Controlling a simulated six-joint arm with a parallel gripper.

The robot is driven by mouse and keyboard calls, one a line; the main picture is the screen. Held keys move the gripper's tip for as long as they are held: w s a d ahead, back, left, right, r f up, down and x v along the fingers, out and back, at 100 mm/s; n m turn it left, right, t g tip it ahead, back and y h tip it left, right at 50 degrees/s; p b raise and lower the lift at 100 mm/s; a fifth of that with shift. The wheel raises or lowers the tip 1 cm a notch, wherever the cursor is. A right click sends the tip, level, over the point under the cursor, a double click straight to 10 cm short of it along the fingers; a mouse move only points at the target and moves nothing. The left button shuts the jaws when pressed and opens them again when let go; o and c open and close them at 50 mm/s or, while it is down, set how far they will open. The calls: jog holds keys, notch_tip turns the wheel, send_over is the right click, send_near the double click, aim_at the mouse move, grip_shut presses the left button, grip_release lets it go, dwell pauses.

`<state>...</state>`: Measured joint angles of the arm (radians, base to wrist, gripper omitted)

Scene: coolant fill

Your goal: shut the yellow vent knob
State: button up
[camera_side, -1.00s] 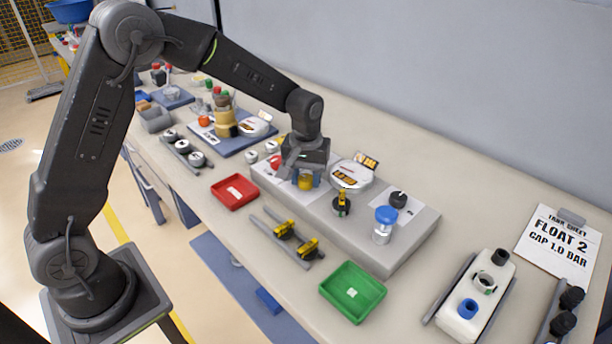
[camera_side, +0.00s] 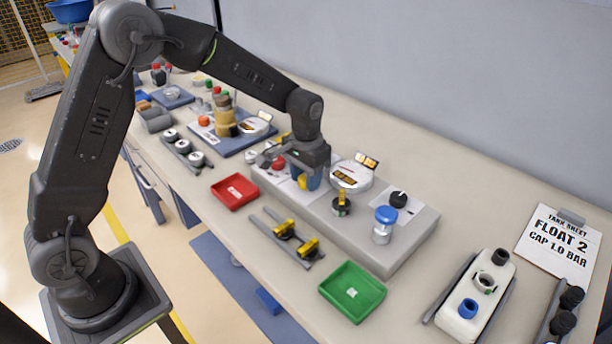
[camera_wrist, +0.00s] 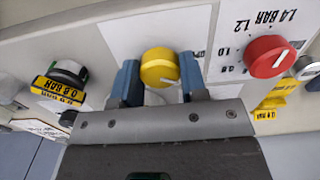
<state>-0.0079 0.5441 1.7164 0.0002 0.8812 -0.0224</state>
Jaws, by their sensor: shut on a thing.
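The lettering beside the knob is mostly hidden by a finger.
A red knob (camera_wrist: 268,56) with a pressure scale is close to the right in the wrist view. In the side view, a round gauge (camera_side: 350,175), a black knob (camera_side: 398,199) and a blue-capped jar (camera_side: 384,222) stand to the right. Red (camera_side: 235,205) and green (camera_side: 330,283) trays lie in front.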

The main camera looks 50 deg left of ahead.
jog(key=m, duration=0.5)
jog(key=shift+m, duration=0.3)
jog(key=m, duration=0.5)
jog(key=shift+r, duration=0.1)
dwell(0.3)
jog(key=o, duration=0.9)
notch_tip(320, 180, up, 14)
jog(key=shift+f, duration=0.1)
